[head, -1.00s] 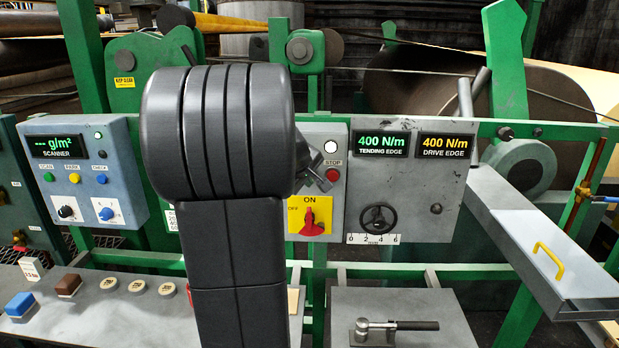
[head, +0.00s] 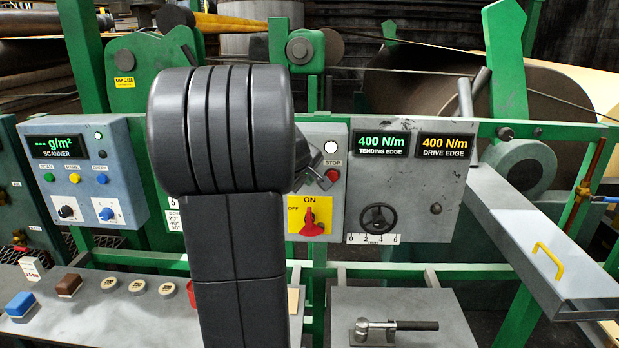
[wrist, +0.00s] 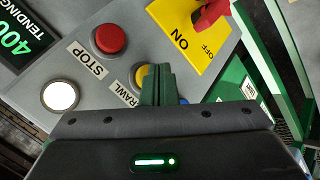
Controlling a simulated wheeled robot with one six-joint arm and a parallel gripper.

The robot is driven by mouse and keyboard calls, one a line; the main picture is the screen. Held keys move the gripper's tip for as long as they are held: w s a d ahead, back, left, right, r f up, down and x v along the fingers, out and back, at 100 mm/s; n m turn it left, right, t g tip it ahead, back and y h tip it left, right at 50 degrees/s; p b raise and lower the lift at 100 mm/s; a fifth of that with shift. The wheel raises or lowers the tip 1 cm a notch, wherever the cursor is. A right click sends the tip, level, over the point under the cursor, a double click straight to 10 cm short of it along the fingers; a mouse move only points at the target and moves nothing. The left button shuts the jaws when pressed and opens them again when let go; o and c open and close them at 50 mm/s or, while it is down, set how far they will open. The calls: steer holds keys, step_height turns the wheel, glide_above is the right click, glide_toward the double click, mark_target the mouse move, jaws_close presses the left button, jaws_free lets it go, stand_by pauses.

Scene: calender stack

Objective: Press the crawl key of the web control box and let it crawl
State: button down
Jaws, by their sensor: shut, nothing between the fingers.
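The web control box (head: 340,200) is a grey panel at the centre of the head view, partly behind my arm. In the wrist view the yellow crawl key (wrist: 139,76) shows beside its partly covered CRAWL label (wrist: 120,94). My gripper (wrist: 157,70) is shut and empty, its green fingertips over part of the crawl key. I cannot tell whether they touch it. The red stop button (wrist: 110,39) and the white lamp (wrist: 60,96), which looks bright, are to the left of the fingers. In the head view my arm hides the crawl key and the fingertips.
A red rotary switch (head: 313,220) on a yellow plate points to ON, close to the fingers. Tension displays (head: 382,145) read 400 N/m. The scanner box (head: 80,170) stands left. A handwheel (head: 378,218) and a drawer-like tray with a yellow handle (head: 549,257) are on the right.

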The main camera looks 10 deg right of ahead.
steer(key=shift+w+d, duration=0.15)
steer(key=shift+w, duration=0.35)
stand_by(0.3)
steer(key=shift+s, duration=0.15)
steer(key=shift+s+a+b, duration=0.3)
steer(key=shift+s, duration=0.5)
steer(key=s+b, duration=0.1)
steer(key=s, duration=0.1)
steer(key=s+a, duration=0.1)
steer(key=s, duration=0.1)
steer(key=shift+s+a+b, duration=0.2)
steer(key=shift+s+b, duration=0.2)
steer(key=shift+w, duration=0.15)
stand_by(0.5)
